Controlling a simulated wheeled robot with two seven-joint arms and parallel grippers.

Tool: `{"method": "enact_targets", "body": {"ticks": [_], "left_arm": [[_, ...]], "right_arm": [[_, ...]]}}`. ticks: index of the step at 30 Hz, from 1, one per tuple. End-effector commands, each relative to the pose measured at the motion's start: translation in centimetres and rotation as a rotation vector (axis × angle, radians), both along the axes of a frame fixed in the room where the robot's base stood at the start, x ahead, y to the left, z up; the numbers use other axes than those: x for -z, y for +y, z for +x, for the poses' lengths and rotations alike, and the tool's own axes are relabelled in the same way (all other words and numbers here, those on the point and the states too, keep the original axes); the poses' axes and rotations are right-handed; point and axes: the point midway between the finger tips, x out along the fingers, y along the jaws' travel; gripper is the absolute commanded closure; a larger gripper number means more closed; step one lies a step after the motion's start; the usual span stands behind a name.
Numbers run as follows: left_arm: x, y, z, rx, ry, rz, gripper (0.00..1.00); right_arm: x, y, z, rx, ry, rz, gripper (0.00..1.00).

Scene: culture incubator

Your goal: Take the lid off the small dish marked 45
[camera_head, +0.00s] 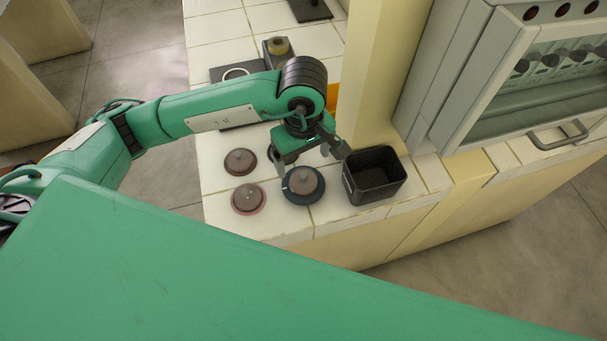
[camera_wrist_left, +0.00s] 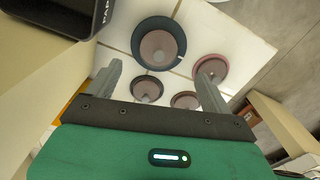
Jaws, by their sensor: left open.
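Several small round lidded dishes with knobs stand on the tiled counter. One with a dark blue rim (camera_head: 303,186) is nearest the black bin; it also shows in the wrist view (camera_wrist_left: 158,44). A pink-rimmed dish (camera_head: 248,199) is left of it and also shows in the wrist view (camera_wrist_left: 210,67). Another dish (camera_head: 240,162) stands behind the pink one. A further dish (camera_wrist_left: 146,89) is partly hidden by my arm in the head view. No number 45 is legible. My left gripper (camera_head: 313,160) is open and empty above and behind the blue-rimmed dish. My right gripper is out of view.
An open black bin (camera_head: 373,176) stands right of the dishes, close to the gripper. A cream post (camera_head: 375,80) rises behind it. The grey glass-fronted cabinet (camera_head: 520,75) is at right. The counter's front edge is close to the dishes.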

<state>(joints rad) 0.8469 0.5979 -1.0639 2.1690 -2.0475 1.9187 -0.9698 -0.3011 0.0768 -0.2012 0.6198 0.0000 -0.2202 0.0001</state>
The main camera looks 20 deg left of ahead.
Motion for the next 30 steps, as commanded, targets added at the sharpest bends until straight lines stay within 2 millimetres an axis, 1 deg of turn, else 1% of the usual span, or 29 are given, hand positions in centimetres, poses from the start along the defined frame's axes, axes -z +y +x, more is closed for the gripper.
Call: {"method": "enact_targets", "body": {"ticks": [3,7,10,15,18,21,29,30], "left_arm": [[1.1,0.0,0.0,0.000,0.001,0.000,0.16],[1.7,0.0,0.0,0.000,0.001,-0.001,0.16],[2.4,0.0,0.0,0.000,0.004,0.000,0.16],[4.4,0.2,0.2,-0.001,0.005,0.000,0.16],[5.7,0.1,0.3,-0.001,0.003,0.000,0.16],[6.5,0.1,0.3,-0.001,0.001,-0.001,0.16],[6.8,0.1,0.3,0.000,0.000,-0.001,0.16],[6.8,0.1,0.3,0.000,0.000,-0.001,0.24]], "right_arm": [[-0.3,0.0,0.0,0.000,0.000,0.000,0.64],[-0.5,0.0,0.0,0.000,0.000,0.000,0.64],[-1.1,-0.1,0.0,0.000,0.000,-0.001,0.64],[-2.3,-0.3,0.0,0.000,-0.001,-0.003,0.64],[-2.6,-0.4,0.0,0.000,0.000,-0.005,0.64],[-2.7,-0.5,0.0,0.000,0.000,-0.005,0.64],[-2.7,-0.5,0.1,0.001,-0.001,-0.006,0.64],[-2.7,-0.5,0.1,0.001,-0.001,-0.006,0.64]]}}
